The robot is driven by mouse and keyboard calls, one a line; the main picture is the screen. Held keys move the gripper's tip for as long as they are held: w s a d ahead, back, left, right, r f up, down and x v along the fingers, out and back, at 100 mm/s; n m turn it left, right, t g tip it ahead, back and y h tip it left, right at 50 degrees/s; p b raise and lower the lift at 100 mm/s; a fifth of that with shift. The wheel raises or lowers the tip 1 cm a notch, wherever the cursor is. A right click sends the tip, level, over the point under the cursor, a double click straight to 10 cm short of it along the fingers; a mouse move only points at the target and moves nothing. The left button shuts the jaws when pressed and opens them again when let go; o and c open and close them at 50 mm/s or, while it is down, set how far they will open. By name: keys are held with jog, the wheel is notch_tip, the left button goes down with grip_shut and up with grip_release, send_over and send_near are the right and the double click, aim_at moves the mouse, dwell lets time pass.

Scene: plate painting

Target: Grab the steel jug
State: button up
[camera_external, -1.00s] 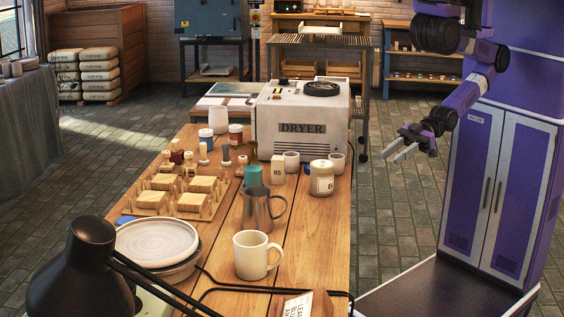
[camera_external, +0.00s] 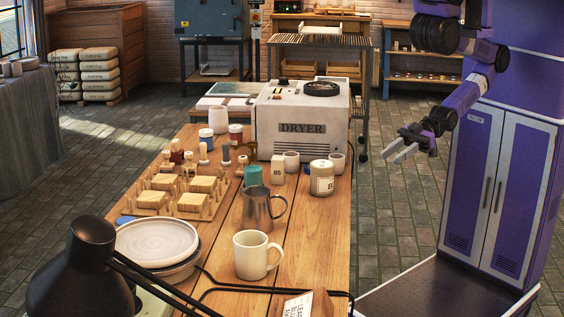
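The steel jug (camera_external: 257,208) stands upright on the wooden table (camera_external: 315,240), its handle to the right. It is grey metal, behind a cream mug (camera_external: 252,257) and in front of a teal cup (camera_external: 253,176). My gripper (camera_external: 391,151) is in the air to the right of the table, well apart from the jug. Its two fingers point left with a gap between them, and nothing shows between them.
A white dryer (camera_external: 300,118) stands at the table's back. A labelled jar (camera_external: 321,179) and small white cups are behind the jug. A wooden rack (camera_external: 172,211) and stacked plates (camera_external: 157,240) lie left. A black lamp (camera_external: 88,262) fills the front left.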

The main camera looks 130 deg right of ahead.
jog(key=shift+c, duration=0.5)
jog(key=c, duration=0.3)
